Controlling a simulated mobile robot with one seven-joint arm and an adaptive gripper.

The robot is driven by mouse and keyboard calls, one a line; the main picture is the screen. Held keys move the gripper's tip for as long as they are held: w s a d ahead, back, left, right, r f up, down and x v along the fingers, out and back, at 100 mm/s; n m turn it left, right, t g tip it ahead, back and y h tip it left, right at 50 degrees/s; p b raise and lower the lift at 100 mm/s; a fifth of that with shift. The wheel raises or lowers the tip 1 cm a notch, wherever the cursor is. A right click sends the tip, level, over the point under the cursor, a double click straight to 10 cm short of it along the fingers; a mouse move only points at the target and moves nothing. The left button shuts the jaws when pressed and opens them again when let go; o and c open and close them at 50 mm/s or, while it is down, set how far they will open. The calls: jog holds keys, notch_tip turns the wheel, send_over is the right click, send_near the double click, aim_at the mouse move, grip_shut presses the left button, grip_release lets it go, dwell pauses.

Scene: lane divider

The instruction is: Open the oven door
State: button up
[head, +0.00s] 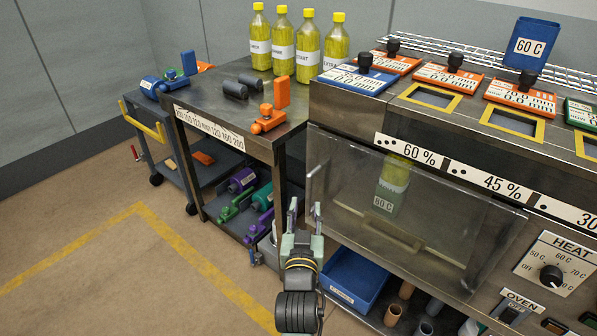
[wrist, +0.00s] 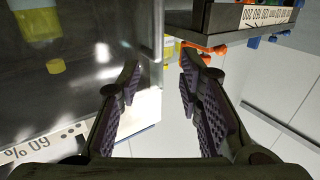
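The oven door (head: 455,215) is a large see-through panel on the front of the steel unit, under the 60 % and 45 % labels. A yellow-capped bottle (head: 394,178) labelled 80 C shows through it, as does a tan bar (head: 385,230) low down. My gripper (head: 305,206) is at the door's lower left corner, fingers apart. In the wrist view, my gripper (wrist: 160,68) is open, and a vertical panel edge shows between the fingers. I cannot tell whether either finger touches it.
A steel table (head: 212,97) with bottles and orange tools stands at left, a cart (head: 180,150) beyond it. A blue bin (head: 355,275) and several cups sit below the door. The HEAT knob (head: 551,276) and OVEN switch (head: 513,308) are at right. Floor at left is clear.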

aim_at(309, 184)
jog(key=w+p, duration=0.1)
jog(key=w, duration=0.6)
jog(key=w+p, duration=0.1)
jog(key=w, duration=0.2)
jog(key=shift+w+d+p, duration=0.3)
jog(key=shift+w+d, duration=0.05)
jog(key=shift+d, duration=0.05)
grip_shut()
dwell(0.4)
